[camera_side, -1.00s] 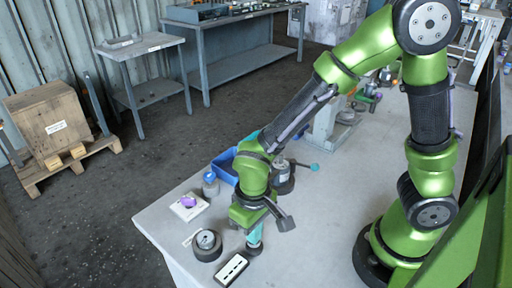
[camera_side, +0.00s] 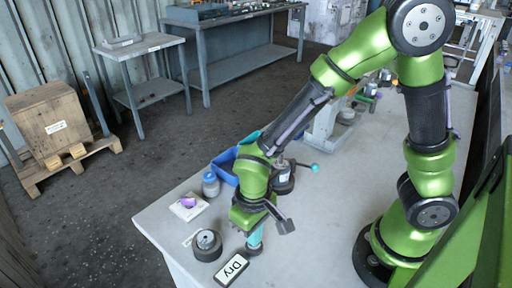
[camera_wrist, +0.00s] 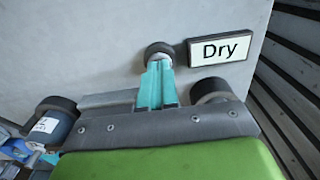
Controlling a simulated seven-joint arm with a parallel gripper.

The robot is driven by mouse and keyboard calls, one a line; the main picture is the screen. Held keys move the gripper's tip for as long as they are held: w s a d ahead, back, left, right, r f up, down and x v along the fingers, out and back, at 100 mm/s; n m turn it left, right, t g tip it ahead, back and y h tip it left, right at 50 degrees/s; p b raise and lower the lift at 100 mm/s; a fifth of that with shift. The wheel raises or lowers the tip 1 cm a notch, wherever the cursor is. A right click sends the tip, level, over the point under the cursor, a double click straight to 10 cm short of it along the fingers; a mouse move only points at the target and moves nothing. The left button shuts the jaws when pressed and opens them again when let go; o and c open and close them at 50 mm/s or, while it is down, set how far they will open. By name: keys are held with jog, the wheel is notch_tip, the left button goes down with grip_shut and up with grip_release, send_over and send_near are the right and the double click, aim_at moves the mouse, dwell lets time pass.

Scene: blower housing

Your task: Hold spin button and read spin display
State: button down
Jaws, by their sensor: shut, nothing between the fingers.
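The spin display (camera_side: 232,269) is a flat block with a white face that reads "Dry". It also shows in the wrist view (camera_wrist: 221,48), with the same word. The spin button (camera_wrist: 158,49) is a small round dark-rimmed knob beside the display. My gripper (camera_side: 254,240) is shut, with its teal fingers pointing down at the button. In the wrist view the shut fingertips (camera_wrist: 157,66) meet the button's near edge and appear to touch it. The fingers partly cover the button's top, so how far it is pressed cannot be seen.
A dark round part with a dial-like top (camera_side: 207,245) sits left of the display. A white square plate with a purple piece (camera_side: 188,207), a blue-capped jar (camera_side: 211,184) and a blue bin (camera_side: 224,167) stand behind. The table's front edge is close to the display.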

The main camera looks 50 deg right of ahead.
dwell(0.5)
jog(key=shift+r, duration=3.5)
jog(key=shift+s+f, duration=0.1)
jog(key=s+d+r+m+t+y, duration=0.2)
jog(key=d+r+m+t, duration=0.2)
jog(key=d+r+t, duration=0.3)
jog(key=d+r, duration=0.5)
jog(key=r, duration=0.2)
jog(key=shift+s+d+r, duration=0.3)
jog(key=shift+s+d, duration=0.05)
jog(key=shift+d, duration=0.05)
